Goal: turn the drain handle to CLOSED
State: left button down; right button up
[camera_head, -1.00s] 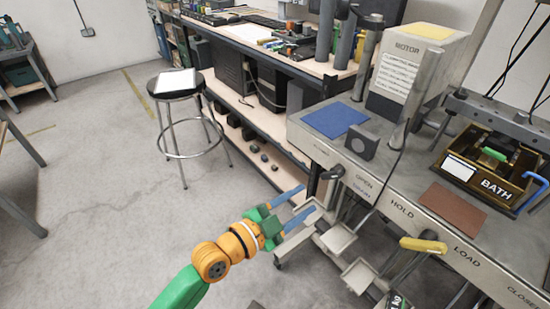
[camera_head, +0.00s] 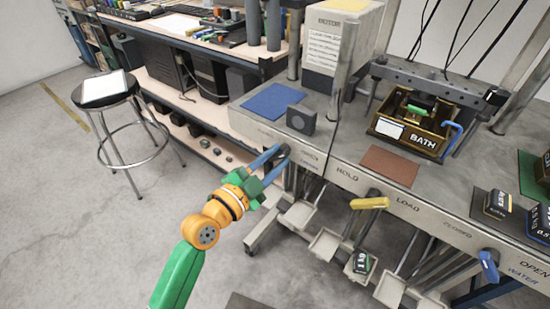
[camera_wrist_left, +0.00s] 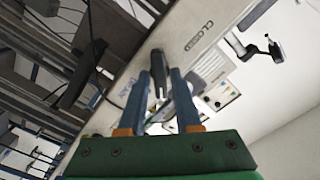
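The drain handle (camera_head: 284,151) looks like a short dark lever on the bench's front panel, at its left end. In the left wrist view the dark handle (camera_wrist_left: 157,68) shows between my two blue fingers, near a CLOSED label (camera_wrist_left: 198,37). My left gripper (camera_head: 273,160) has its fingertips at this handle. The fingers stand apart, one on each side, with visible gaps; contact cannot be told. The fingers partly hide the handle in the head view. My right gripper is not in view.
A yellow lever (camera_head: 370,203) and a blue water lever (camera_head: 488,266) stick out farther right along the panel. Small trays (camera_head: 325,243) hang below it. A stool (camera_head: 108,92) stands at the left on open floor. A bath box (camera_head: 412,130) stands on the bench.

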pick_arm(q)
jog(key=shift+n, duration=0.4)
jog(key=shift+n+p, duration=0.45)
jog(key=shift+n, duration=0.65)
jog(key=n+p, duration=0.1)
jog(key=n, duration=0.5)
jog(key=shift+a+p, duration=0.1)
jog(key=shift+p, duration=0.2)
jog(key=n, duration=0.4)
jog(key=shift+f+n+p, duration=0.1)
jog(key=shift+n+p, duration=0.25)
jog(key=shift+n, duration=0.05)
jog(key=shift+a+f+n, duration=0.1)
jog(key=shift+n, duration=1.9)
jog(key=c, duration=0.8)
grip_release()
jog(key=shift+w, duration=0.1)
